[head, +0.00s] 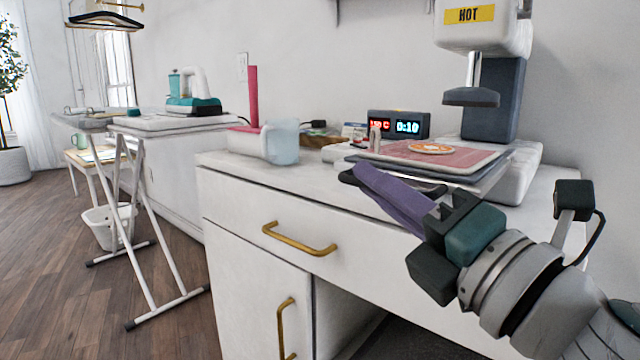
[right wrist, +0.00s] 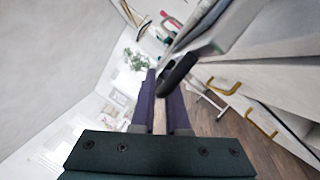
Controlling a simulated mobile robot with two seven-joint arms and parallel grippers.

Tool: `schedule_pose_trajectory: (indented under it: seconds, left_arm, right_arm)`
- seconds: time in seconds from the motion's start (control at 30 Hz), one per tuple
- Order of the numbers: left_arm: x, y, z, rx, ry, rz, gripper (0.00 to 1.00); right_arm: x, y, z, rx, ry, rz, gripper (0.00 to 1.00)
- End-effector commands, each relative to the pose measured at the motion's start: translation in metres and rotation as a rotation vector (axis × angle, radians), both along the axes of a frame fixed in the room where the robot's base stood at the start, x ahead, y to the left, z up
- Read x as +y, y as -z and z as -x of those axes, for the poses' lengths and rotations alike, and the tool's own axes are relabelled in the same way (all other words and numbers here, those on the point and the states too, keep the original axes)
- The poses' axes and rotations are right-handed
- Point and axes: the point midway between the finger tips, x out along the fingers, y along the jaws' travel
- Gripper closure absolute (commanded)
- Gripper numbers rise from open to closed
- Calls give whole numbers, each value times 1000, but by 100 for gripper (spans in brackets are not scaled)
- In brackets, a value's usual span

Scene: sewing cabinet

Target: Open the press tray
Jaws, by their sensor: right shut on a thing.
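The press tray (head: 395,152) is a flat plate with a pink pad, at the base of the white heat press at the right of the head view. An orange-and-white round patch (head: 430,148) lies on the pad. A dark handle (head: 346,177) sticks out at the tray's front; it also shows in the right wrist view (right wrist: 178,76). My right gripper (head: 364,174) reaches in from the lower right, its purple fingers shut on the handle. The fingers partly hide the handle. In the right wrist view the fingertips (right wrist: 161,88) are close together at it. My left gripper is not in view.
The press head (head: 470,96) hangs above the tray, with a lit display (head: 398,124) behind. A translucent jug (head: 281,142) stands left on the cabinet top. The drawer's brass handle (head: 298,240) sticks out below. An ironing board (head: 175,123) stands further left.

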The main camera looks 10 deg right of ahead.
Motion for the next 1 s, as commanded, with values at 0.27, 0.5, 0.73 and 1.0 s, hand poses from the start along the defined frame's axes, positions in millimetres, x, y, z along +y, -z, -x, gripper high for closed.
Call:
schedule_pose_trajectory:
  seconds: [0.27,0.5,0.73,1.0]
  left_arm:
    - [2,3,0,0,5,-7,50]
    - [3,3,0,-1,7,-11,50]
    - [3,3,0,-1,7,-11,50]
    - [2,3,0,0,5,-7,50]
  right_arm:
    - [-14,1,-11,-1,1,3,100]
    - [-18,0,-14,0,1,-1,100]
    - [-18,0,-14,0,1,0,68]
    - [-17,0,-14,0,0,0,58]
